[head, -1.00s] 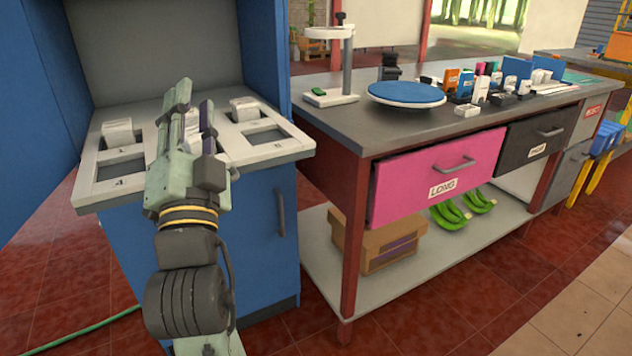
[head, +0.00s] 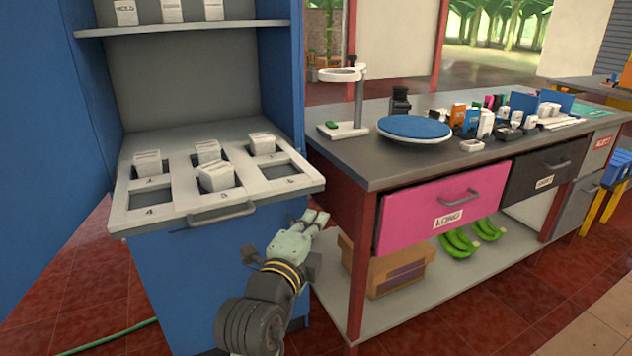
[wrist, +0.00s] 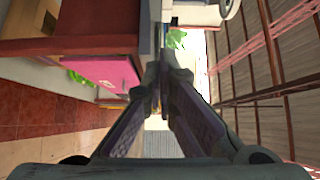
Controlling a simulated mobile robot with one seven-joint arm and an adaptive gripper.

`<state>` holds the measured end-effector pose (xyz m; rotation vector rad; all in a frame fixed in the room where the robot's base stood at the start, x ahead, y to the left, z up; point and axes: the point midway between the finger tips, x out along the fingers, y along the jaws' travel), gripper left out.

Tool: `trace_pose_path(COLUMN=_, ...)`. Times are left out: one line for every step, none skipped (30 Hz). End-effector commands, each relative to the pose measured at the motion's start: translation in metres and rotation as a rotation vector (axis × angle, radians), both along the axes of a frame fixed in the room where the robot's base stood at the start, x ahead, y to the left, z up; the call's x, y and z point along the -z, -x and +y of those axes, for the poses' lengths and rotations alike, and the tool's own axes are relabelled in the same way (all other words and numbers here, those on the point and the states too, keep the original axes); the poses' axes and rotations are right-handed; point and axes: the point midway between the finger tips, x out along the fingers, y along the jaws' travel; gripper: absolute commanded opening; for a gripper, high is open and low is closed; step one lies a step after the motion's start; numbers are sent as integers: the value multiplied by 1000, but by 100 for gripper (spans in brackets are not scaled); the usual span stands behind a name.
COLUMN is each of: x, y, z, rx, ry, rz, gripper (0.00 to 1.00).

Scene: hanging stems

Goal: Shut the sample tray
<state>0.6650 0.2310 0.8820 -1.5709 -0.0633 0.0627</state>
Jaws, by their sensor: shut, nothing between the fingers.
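The sample tray (head: 190,211) is a pale sliding tray with numbered square openings, pulled out from the blue cabinet (head: 190,290). Several white sample packets sit in its openings, one of them in the front middle opening (head: 217,177). The front left opening, marked 4, and the front right one are empty. A grey bar handle (head: 221,214) runs along the tray's front edge. My gripper (head: 318,219) is shut and empty, to the right of the handle and just below the tray's front right corner, apart from the handle. It also shows in the wrist view (wrist: 163,75), fingers together.
A workbench (head: 365,172) with a pink drawer (head: 440,211) and a black drawer (head: 545,163) stands close to the right of my gripper. A cardboard box (head: 402,275) and green bananas lie on its lower shelf.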

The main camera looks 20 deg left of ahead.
Motion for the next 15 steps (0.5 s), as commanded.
trace_pose_path(x=-1, y=-14, z=-1, rx=6, ry=-1, rz=3, gripper=0)
trace_pose_path(x=-1, y=-20, z=0, rx=6, ry=-1, rz=3, gripper=0)
trace_pose_path(x=-1, y=-29, z=1, rx=5, ry=-1, rz=2, gripper=0)
trace_pose_path(x=-1, y=-36, z=1, rx=5, ry=-1, rz=3, gripper=0)
trace_pose_path(x=-1, y=-42, z=1, rx=5, ry=-2, rz=2, gripper=0)
trace_pose_path(x=-1, y=-50, z=2, rx=5, ry=-1, rz=3, gripper=0)
trace_pose_path(x=-1, y=-56, z=3, rx=4, ry=-1, rz=1, gripper=0)
trace_pose_path(x=-1, y=-62, z=3, rx=4, ry=-1, rz=2, gripper=0)
trace_pose_path(x=-1, y=-67, z=8, rx=1, ry=0, rz=2, gripper=0)
trace_pose_path(x=-1, y=-70, z=13, rx=-1, ry=0, rz=2, gripper=0)
trace_pose_path(x=-1, y=-73, z=17, rx=-1, ry=-1, rz=2, gripper=0)
trace_pose_path(x=-1, y=-76, z=21, rx=-1, ry=-1, rz=1, gripper=0)
trace_pose_path(x=-1, y=-79, z=24, rx=0, ry=-1, rz=1, gripper=0)
trace_pose_path(x=-1, y=-81, z=26, rx=1, ry=-1, rz=1, gripper=0)
trace_pose_path(x=0, y=-83, z=28, rx=2, ry=-1, rz=1, gripper=0)
